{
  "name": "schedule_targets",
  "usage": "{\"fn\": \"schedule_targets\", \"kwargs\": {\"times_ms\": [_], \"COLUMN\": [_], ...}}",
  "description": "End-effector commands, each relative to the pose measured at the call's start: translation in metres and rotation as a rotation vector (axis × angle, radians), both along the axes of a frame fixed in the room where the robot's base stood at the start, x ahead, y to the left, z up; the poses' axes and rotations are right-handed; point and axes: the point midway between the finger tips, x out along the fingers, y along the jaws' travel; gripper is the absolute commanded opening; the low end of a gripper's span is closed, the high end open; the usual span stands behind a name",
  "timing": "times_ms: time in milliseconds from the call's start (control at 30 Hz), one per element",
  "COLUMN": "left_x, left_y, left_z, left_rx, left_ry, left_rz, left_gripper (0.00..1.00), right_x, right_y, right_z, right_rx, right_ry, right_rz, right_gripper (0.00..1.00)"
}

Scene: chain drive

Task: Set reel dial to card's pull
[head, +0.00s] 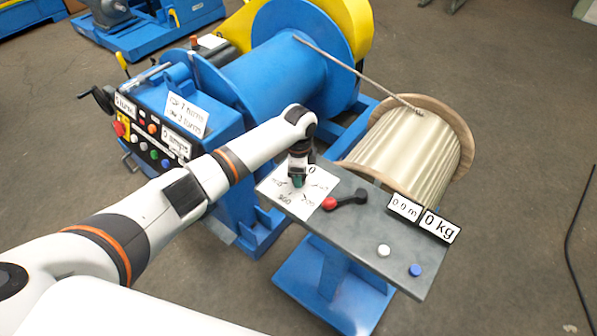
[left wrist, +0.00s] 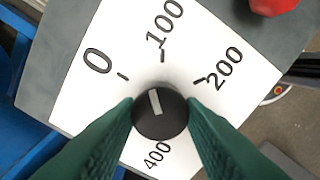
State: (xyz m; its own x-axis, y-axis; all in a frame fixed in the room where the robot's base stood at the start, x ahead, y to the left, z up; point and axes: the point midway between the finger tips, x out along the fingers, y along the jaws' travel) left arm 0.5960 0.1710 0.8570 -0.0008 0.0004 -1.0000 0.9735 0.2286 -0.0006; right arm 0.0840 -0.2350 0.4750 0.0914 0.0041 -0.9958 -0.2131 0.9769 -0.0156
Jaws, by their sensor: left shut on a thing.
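The reel dial is a round black knob (left wrist: 160,113) with a white pointer mark, on a white scale plate (left wrist: 90,95) marked 0, 100, 200 and 400; 300 is hidden. The pointer aims between the 0 and 100 ticks, nearer 100. My left gripper (left wrist: 160,116) is shut on the knob, one dark green finger on each side. In the head view my left gripper (head: 298,178) reaches down to the plate (head: 318,187) and hides the knob. A white card (head: 186,115) with small, hard-to-read print is on the blue machine. My right gripper is out of view.
The grey panel (head: 360,230) also bears a red-ended black lever (head: 347,199), a white button (head: 384,250), a blue button (head: 415,270) and displays reading 0.0 m (head: 404,207) and 0 kg (head: 440,226). A wooden-flanged reel (head: 410,150) stands behind. Floor at right is mostly clear.

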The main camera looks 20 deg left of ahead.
Motion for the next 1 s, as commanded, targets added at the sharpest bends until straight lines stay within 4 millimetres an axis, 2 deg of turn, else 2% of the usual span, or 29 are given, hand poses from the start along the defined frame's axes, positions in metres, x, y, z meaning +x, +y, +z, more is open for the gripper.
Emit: {"fn": "schedule_targets", "kwargs": {"times_ms": [433, 1000], "left_x": [0.0006, 0.0009], "left_y": [-0.0009, -0.0011], "left_z": [0.0005, -0.0003], "left_rx": [-0.001, -0.001], "left_ry": [-0.002, -0.002], "left_rz": [-0.425, -0.966], "left_gripper": [0.12, 0.12], "right_x": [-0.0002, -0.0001], "right_y": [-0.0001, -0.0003], "right_z": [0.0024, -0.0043], "right_rx": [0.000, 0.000], "right_ry": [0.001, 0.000], "right_rz": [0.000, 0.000], "right_gripper": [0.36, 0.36]}}
